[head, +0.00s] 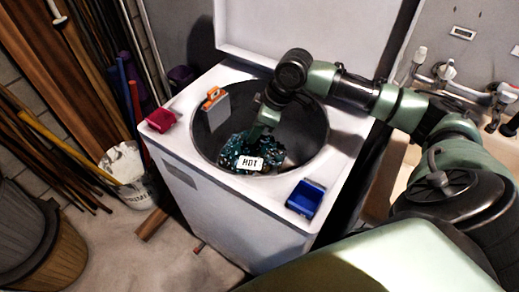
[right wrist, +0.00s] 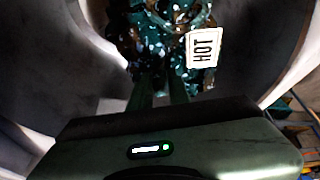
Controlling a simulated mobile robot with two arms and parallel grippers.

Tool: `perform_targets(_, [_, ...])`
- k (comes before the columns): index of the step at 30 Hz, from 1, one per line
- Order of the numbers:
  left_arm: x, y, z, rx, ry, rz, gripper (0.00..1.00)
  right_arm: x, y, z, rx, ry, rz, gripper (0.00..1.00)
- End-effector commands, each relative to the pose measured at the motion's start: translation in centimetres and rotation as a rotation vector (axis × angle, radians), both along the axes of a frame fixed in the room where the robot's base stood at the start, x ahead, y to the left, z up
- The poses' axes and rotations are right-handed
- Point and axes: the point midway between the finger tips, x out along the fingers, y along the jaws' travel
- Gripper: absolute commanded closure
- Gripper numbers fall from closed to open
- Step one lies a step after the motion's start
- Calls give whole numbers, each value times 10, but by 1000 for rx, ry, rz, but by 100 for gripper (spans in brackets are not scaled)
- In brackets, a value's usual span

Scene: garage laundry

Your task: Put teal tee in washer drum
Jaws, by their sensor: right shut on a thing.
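The teal tee, a dark teal patterned bundle (head: 233,151), is inside the washer drum (head: 313,122), an open round grey tub in the top of a white washer (head: 225,208). My right gripper (head: 261,128) reaches down into the drum and is shut on the tee. The tee also shows in the right wrist view (right wrist: 150,30), at the fingertips (right wrist: 163,88). A white tag reading HOT (head: 249,163) shows against the tee. I cannot tell whether the tee touches the drum bottom. My left gripper is not in view.
A red container (head: 160,120) and a blue container (head: 306,198) sit on the washer top. A grey item with an orange top (head: 214,98) is at the drum's left side. The raised lid (head: 310,35) stands behind. Taps (head: 443,70) are at right; poles and a bucket (head: 127,175) at left.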

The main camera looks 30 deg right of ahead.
Motion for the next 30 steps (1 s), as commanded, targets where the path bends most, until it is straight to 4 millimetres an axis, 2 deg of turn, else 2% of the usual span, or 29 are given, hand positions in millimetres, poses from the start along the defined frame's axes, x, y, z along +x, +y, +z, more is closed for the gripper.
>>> perform_targets(3, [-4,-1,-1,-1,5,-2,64,-1,1,-33,1,6,-1,100])
perform_targets(12, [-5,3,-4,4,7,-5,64,-1,1,-110,1,3,-2,100])
perform_targets(16, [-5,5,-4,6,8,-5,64,-1,1,-129,0,2,-1,100])
perform_targets(23, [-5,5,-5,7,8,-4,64,-1,0,-146,0,2,-1,100])
perform_targets(30, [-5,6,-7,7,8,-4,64,0,1,-178,0,0,-1,100])
